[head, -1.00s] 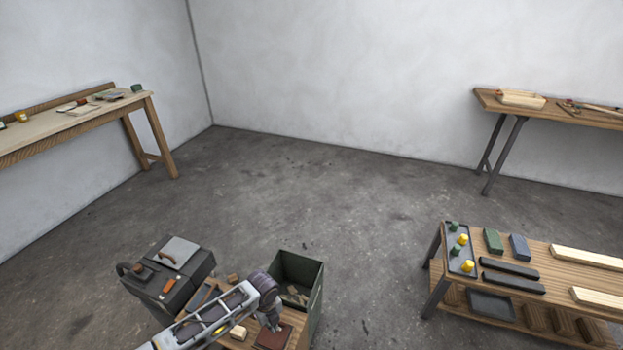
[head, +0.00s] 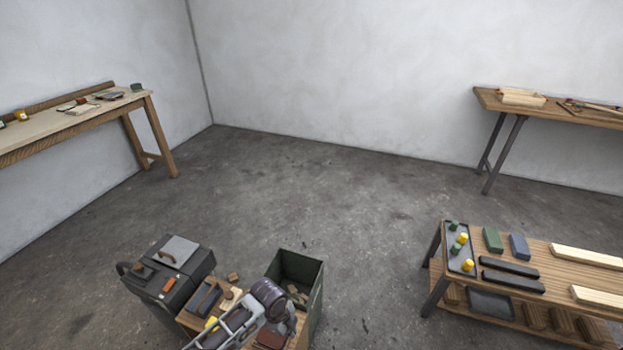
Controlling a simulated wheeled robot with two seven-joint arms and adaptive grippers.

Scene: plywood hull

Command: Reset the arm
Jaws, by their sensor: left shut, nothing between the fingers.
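My left arm comes in from the bottom of the head view, over a small wooden bench (head: 189,322). My left gripper (head: 273,331) is at its end, shut and empty, pointing down over the bench beside a dark red block (head: 270,341). The arm hides part of the bench top and part of the block. I cannot tell whether the fingertips touch the block. My right gripper is not in view.
A dark green bin (head: 312,290) with wood scraps stands right of the bench. A black toolbox (head: 180,285) stands left. A low workbench (head: 545,262) with tray and blocks is at right. Tables stand at the left wall (head: 70,128) and right wall (head: 560,108). The middle floor is clear.

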